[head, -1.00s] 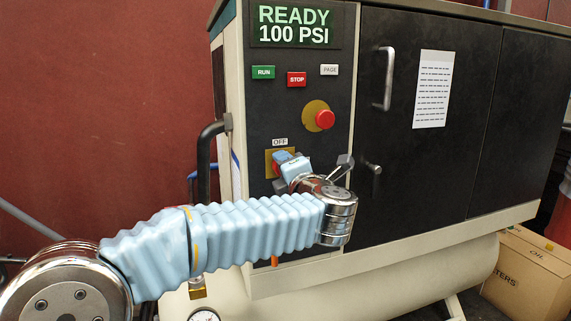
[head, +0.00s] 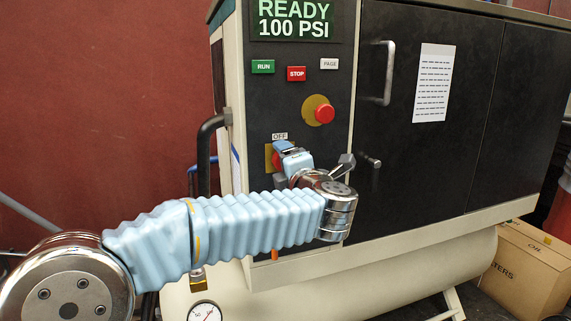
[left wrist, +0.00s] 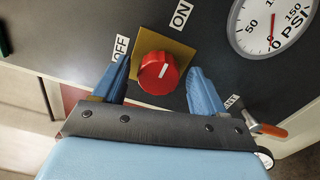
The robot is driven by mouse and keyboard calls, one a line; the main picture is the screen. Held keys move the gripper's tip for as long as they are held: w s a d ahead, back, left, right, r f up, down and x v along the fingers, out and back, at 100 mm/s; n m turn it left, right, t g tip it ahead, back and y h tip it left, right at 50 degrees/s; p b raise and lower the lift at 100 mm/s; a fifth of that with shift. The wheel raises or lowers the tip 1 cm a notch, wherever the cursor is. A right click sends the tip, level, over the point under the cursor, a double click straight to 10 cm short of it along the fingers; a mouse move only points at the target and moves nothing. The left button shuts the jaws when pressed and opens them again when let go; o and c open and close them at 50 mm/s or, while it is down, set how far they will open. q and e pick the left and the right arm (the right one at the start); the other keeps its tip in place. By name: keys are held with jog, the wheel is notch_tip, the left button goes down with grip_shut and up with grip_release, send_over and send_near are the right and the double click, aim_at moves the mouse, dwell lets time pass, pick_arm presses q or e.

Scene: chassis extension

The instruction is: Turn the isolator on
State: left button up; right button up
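The isolator is a red rotary knob (head: 276,160) on a yellow plate (head: 269,152), under an OFF label (head: 280,136). In the left wrist view the knob (left wrist: 158,73) has a white mark pointing up and slightly right, roughly toward the ON label (left wrist: 181,14); the OFF label (left wrist: 120,48) is up-left. My left gripper (left wrist: 160,67) is open, one blue finger on each side of the knob, with gaps showing. In the head view the left gripper (head: 281,164) partly hides the knob and plate. My right gripper is not in view.
Above are a red emergency button (head: 325,114), RUN (head: 263,67) and STOP (head: 296,73) buttons, and a READY 100 PSI display (head: 293,20). Door handles (head: 386,75) stand out at right. A black pipe (head: 206,150) is left of the panel. A pressure gauge (left wrist: 275,22) is near the gripper.

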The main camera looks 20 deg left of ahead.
pick_arm(q)
jog(key=b+v, duration=0.2)
jog(key=v, duration=1.1)
jog(key=shift+s+d, duration=0.25)
jog(key=shift+s, duration=0.1)
